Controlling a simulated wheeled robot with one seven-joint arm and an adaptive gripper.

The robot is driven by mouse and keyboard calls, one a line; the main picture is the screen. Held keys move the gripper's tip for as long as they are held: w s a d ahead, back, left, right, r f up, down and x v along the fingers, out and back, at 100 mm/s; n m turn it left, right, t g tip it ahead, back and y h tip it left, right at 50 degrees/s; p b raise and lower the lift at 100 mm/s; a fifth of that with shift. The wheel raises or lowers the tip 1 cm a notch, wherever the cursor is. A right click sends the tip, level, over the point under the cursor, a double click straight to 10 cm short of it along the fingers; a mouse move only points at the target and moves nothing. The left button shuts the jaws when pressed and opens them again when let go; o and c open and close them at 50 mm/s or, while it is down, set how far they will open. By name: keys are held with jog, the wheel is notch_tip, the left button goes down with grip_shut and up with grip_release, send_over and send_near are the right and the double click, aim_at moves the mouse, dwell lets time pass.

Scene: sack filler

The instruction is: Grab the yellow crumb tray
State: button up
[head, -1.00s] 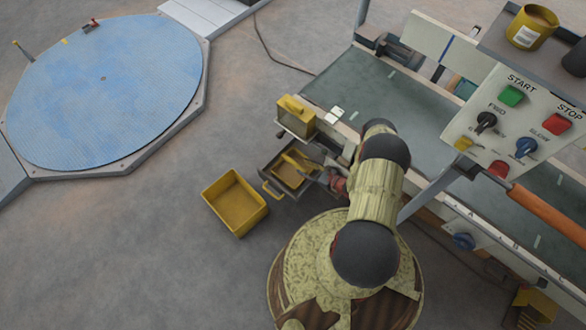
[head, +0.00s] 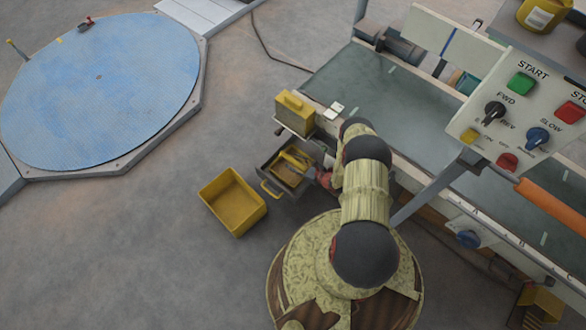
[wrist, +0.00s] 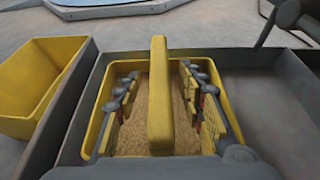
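The yellow crumb tray (wrist: 102,98) sits inside an open grey drawer, with tan crumbs in it and a thick yellow bar handle (wrist: 159,95) running across its middle. In the head view the crumb tray (head: 278,170) is small and partly covered by my gripper and arm. My gripper (wrist: 160,74) is open over the tray. One finger is on each side of the handle, with a visible gap to it on both sides. The fingers reach down within the tray's rim. Whether the fingertips touch the crumbs cannot be told.
A yellow bin (head: 233,203) stands on the floor left of the grey drawer (wrist: 75,110). A yellow box (head: 295,112) sits behind the drawer. The conveyor (head: 395,110) and button panel (head: 515,115) are to the right. Floor to the left is free.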

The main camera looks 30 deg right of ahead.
jog(key=shift+c, duration=0.2)
grip_shut()
dwell(0.3)
dwell(0.5)
